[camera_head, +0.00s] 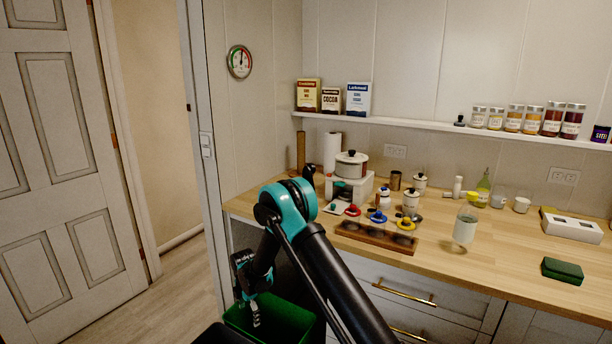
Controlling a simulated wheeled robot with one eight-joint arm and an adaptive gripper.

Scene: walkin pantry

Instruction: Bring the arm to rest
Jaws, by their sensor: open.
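My arm rises from the bottom of the view, bends at a teal elbow joint in front of the counter's left end, and its far part hangs down to the left. My gripper (256,318) hangs at the lower left, pointing down over a green bin (290,318). Its fingers are small and dark in this view. It is open, and I see nothing held in it. Whether the fingertips are inside the bin or above its rim, I cannot tell.
A shelf (430,125) with boxes and jars runs above. Floor is clear at left by the door (62,160).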

